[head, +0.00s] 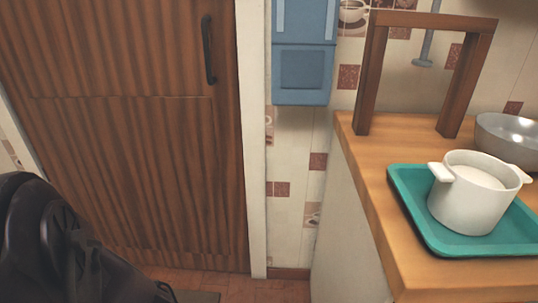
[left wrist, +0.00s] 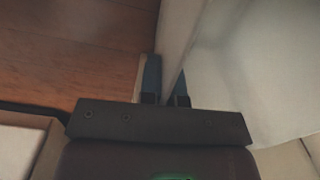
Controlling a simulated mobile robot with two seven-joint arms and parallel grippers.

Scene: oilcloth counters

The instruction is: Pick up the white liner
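The white liner (left wrist: 250,60) fills the right of the left wrist view as a pale, smooth, curved surface. Its thin wall runs down between the two blue fingertips of my left gripper (left wrist: 167,85). The fingers are close together, one on each side of this wall, and look shut on it. The liner's lower part and far side are outside the frame. In the head view I see neither the liner nor my left gripper; only my dark left arm shows at the lower left. My right gripper is in neither view.
A wooden counter (head: 385,205) at the right bears a teal tray (head: 425,228) with a white pot (head: 468,205), a metal bowl (head: 508,138) and a wooden frame (head: 372,75). A brown door (head: 130,140) stands at the left. A blue box (head: 302,75) hangs on the tiled wall.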

